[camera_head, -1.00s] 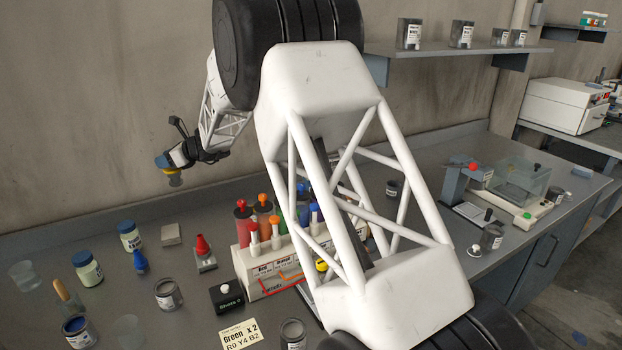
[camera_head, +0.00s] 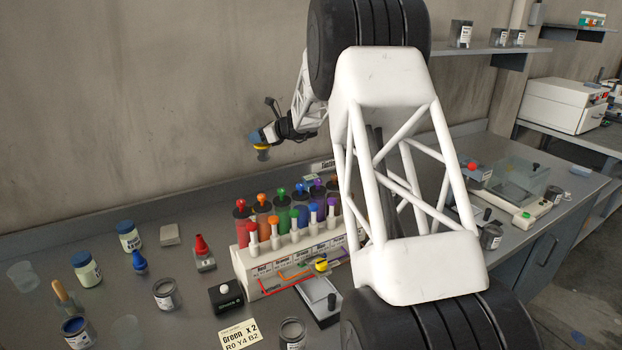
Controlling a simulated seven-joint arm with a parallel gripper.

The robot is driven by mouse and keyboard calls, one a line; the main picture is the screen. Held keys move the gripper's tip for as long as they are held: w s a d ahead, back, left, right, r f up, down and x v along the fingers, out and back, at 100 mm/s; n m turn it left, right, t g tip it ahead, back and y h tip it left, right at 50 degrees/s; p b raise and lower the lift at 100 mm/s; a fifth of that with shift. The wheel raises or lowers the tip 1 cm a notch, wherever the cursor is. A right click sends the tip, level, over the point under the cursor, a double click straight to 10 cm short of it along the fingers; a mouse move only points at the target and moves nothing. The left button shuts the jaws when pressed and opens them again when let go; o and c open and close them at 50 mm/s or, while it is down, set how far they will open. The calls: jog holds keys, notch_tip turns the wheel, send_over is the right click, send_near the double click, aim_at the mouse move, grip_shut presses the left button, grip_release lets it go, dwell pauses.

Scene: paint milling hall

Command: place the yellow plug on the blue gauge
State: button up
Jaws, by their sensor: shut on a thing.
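My gripper (camera_head: 260,142) is raised in front of the wall, above the back of the counter. It is shut on a small piece with a yellow band and a grey lower end, which looks like the yellow plug (camera_head: 262,148). It hangs clear of everything below. A small blue cone-shaped piece (camera_head: 139,262) stands on the counter at left, below and left of my gripper. I cannot tell for sure whether it is the blue gauge.
A white rack (camera_head: 256,286) holds several colour-topped tubes below and right of my gripper. A yellow knob (camera_head: 321,265) shows at its front. Blue-lidded jars (camera_head: 89,272), a bare grey block (camera_head: 170,235) and a black box (camera_head: 226,298) stand around. Bare counter lies between them.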

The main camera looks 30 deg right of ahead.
jog(key=s+d, duration=0.2)
jog(key=d, duration=0.6)
jog(key=s+d+m+t+h, duration=0.1)
jog(key=s+d, duration=0.1)
jog(key=d, duration=0.7)
jog(key=shift+d+r, duration=0.15)
jog(key=shift+r, duration=0.1)
jog(key=shift+f, duration=2.5)
jog(key=shift+f, duration=0.15)
jog(key=shift+f, duration=2.35)
jog(key=shift+f, duration=0.1)
jog(key=o, duration=1)
